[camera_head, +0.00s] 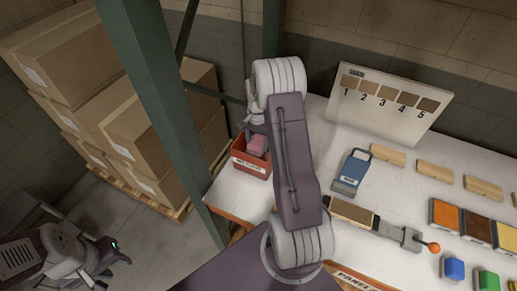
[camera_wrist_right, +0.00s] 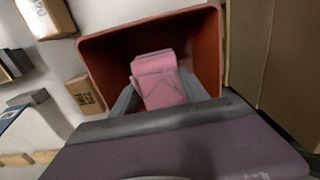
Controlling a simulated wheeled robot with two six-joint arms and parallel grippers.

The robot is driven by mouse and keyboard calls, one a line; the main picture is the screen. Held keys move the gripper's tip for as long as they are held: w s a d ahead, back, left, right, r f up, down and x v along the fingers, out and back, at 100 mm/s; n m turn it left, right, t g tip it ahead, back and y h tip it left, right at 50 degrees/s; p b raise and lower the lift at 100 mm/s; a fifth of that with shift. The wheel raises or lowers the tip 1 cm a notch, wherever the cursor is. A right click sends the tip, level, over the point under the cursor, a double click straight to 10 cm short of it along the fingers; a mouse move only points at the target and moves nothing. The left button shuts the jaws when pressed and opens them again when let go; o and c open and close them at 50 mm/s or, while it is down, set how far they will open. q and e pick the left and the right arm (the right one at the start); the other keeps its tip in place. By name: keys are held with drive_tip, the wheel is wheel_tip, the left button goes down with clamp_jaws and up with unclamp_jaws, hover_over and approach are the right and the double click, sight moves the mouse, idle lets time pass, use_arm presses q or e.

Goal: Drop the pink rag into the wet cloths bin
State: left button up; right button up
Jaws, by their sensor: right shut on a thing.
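The pink rag (camera_head: 257,145) is at the mouth of the red wet cloths bin (camera_head: 250,166), which stands at the left end of the white table. In the right wrist view the folded pink rag (camera_wrist_right: 157,80) is between the two grey fingers of my right gripper (camera_wrist_right: 158,92), which is shut on it. The rag lies within the outline of the bin's red rim (camera_wrist_right: 88,55); its height above the bin floor is hard to tell. My left gripper (camera_head: 117,252) is at the lower left, away from the table, its opening unclear.
A green post (camera_head: 165,110) rises just left of the bin. Stacked cardboard boxes (camera_head: 75,60) stand on a pallet behind it.

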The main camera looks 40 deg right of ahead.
wheel_tip(320, 180, down, 4)
drive_tip(key=shift+s+f+p, duration=0.1)
drive_tip(key=shift+p, duration=0.4)
drive_tip(key=shift+d+f+p, duration=0.15)
drive_tip(key=shift+f+p, duration=0.05)
drive_tip(key=shift+p, duration=0.1)
drive_tip(key=shift+w+f+b, duration=0.2)
drive_tip(key=shift+f+b, duration=0.4)
drive_tip(key=shift+f, duration=0.2)
drive_tip(key=o, duration=1.3)
drive_tip(key=shift+r, duration=0.1)
